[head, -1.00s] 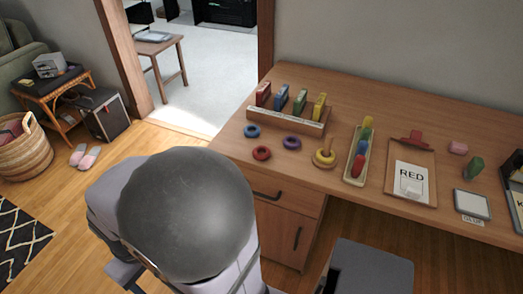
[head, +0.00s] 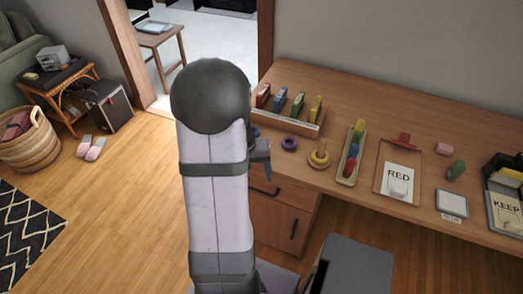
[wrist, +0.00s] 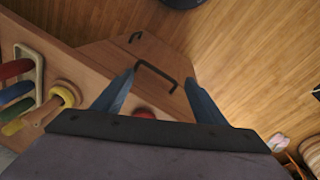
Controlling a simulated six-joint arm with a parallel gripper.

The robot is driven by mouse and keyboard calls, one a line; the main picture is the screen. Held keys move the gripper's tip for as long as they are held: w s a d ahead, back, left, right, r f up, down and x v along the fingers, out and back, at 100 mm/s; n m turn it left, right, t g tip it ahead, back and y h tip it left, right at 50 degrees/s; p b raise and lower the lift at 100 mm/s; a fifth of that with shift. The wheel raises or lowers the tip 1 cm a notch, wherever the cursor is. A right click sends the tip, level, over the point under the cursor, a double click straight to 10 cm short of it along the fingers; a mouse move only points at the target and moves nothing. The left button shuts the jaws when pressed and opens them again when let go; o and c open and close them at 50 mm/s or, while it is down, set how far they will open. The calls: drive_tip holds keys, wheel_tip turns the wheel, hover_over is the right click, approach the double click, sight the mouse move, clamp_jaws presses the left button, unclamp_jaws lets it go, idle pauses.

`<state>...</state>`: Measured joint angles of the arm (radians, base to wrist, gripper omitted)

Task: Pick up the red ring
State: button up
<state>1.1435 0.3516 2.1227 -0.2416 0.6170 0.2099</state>
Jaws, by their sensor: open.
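The red ring (wrist: 144,112) shows only as a small red patch in the wrist view, partly covered by the dark edge of my gripper's body. It lies between the bases of the two blue fingers, near the desk's front edge. In the head view my arm hides it. My gripper (wrist: 160,84) is open, with its fingers spread and nothing held between the tips. In the head view a blue part of my gripper (head: 262,158) shows just right of my arm, over the desk's left front edge. I cannot tell its height above the ring.
A purple ring (head: 289,144) and a yellow ring on a stand (head: 318,158) lie to the right. Behind them is a wooden rack (head: 288,120) with coloured blocks. A tray of coloured pieces (head: 343,172) and a clipboard (head: 383,183) stand further right.

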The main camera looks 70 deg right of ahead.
drive_tip(key=w+d+r+m+t+h, duration=0.1)
drive_tip(key=w+d+r+m+h, duration=0.2)
drive_tip(key=d, duration=0.6)
drive_tip(key=r+m, duration=0.1)
drive_tip(key=m, duration=0.1)
drive_tip(key=shift+w+r+m, duration=0.15)
drive_tip(key=shift+w+m, duration=0.05)
drive_tip(key=shift+m, duration=0.1)
drive_tip(key=shift+d, duration=0.1)
drive_tip(key=shift+s+p+x, duration=0.15)
drive_tip(key=shift+p+x, duration=0.1)
drive_tip(key=shift+x, duration=1.6)
drive_tip(key=shift+s+p+x, duration=0.15)
drive_tip(key=shift+p+x, duration=0.05)
drive_tip(key=shift+x, duration=1.65)
drive_tip(key=shift+r, duration=0.1)
drive_tip(key=c, duration=1.1)
